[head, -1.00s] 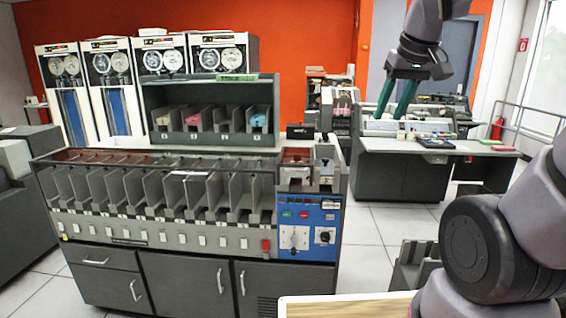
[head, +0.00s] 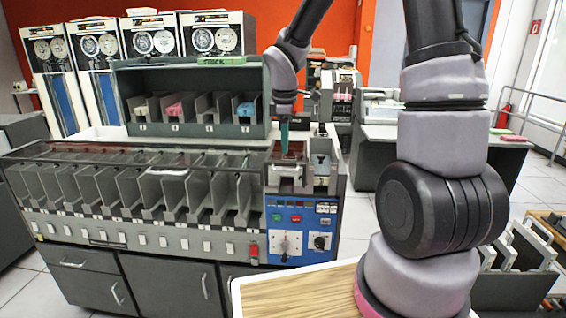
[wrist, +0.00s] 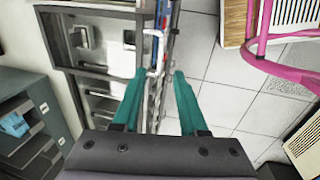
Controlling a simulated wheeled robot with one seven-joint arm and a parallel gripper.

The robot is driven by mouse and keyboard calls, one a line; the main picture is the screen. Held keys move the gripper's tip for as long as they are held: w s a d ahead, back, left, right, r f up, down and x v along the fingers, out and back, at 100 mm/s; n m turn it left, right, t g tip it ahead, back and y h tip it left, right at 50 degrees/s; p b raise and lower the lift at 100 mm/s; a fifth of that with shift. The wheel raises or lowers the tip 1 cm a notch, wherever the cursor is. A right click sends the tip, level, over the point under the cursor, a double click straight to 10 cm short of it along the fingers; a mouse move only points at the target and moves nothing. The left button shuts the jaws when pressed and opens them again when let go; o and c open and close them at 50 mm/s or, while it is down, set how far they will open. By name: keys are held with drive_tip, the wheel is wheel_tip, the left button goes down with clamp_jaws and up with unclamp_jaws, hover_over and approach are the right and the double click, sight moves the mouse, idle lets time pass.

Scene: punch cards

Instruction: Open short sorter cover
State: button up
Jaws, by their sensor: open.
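The card sorter is the long grey machine with a row of pockets and a blue control panel (head: 300,222) at its right end. Its short cover (head: 291,149) is the small dark reddish pane over the right end, above the blue panel. It looks flat and shut, and my fingers partly hide it. My gripper (head: 284,143) points down there, with its teal fingers apart and nothing seen held. In the wrist view my open gripper (wrist: 160,72) straddles the line of the sorter's front edge. I cannot tell whether a finger touches the cover.
The long cover (head: 120,153) lies over the pocket row to the left. A grey rack (head: 193,132) with card stacks and a green "STOCK" label stands behind. A file box with dividers (head: 515,262) stands at the right. Tiled floor (wrist: 205,70) is clear before the sorter.

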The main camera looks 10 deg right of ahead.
sight(286, 163)
drive_tip(key=f, duration=0.2)
drive_tip(key=w+f, duration=0.1)
drive_tip(key=f, duration=0.4)
drive_tip(key=shift+w+d+f, duration=0.15)
drive_tip(key=shift+d+f, duration=0.15)
drive_tip(key=shift+f, duration=0.1)
drive_tip(key=shift+c, duration=0.4)
clamp_jaws()
idle(0.6)
